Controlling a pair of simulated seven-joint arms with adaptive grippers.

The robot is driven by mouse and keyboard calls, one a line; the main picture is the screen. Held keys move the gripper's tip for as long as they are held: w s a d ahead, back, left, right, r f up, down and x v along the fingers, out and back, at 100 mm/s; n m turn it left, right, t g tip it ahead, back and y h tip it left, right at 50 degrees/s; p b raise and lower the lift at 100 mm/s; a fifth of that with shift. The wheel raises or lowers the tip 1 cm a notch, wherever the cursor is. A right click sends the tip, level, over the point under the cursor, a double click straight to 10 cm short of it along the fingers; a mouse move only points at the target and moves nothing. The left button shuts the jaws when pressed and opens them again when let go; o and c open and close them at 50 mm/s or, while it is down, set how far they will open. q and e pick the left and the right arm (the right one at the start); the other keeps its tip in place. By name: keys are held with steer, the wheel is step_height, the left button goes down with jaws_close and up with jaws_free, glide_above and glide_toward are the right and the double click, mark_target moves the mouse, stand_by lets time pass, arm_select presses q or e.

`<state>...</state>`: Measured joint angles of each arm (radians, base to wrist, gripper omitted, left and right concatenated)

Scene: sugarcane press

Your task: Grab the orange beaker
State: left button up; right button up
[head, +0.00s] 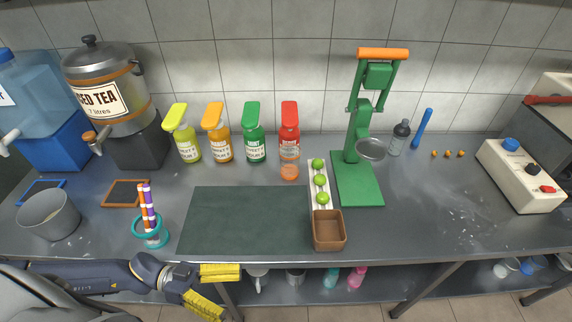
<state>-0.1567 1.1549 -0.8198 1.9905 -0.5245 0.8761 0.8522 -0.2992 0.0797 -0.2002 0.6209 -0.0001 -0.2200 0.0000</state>
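The orange beaker appears to be the small translucent orange vessel (289,168) standing upright on the counter, directly in front of the red bottle (289,120). My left gripper (226,289) is at the bottom of the head view, in front of the counter's front edge. Its two yellow fingers are spread apart with nothing between them. It is well short of the beaker, nearer the camera and to the left. My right gripper is not in view.
Yellow, orange and green bottles (254,135) stand left of the red one. A dark green mat (240,220) lies clear. Limes on a white tray (312,186), a brown box (329,232) and a green press (358,180) stand to the right. A teal holder (151,238) is left.

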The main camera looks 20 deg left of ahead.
arm_select(q)
steer(key=w+d+r+n+t, duration=0.1)
steer(key=w+d+r+t, duration=0.2)
steer(key=w+r+t, duration=0.45)
steer(key=w+d+r+n+t, duration=0.2)
steer(key=w+d+r+t, duration=0.15)
steer(key=w, duration=0.65)
steer(key=n+t+y, duration=0.5)
steer(key=n+y, duration=0.4)
steer(key=y, duration=0.7)
glide_toward(294, 145)
steer(key=shift+w+d+r, duration=0.1)
steer(key=shift+w, duration=3.25)
steer(key=c, duration=1.7)
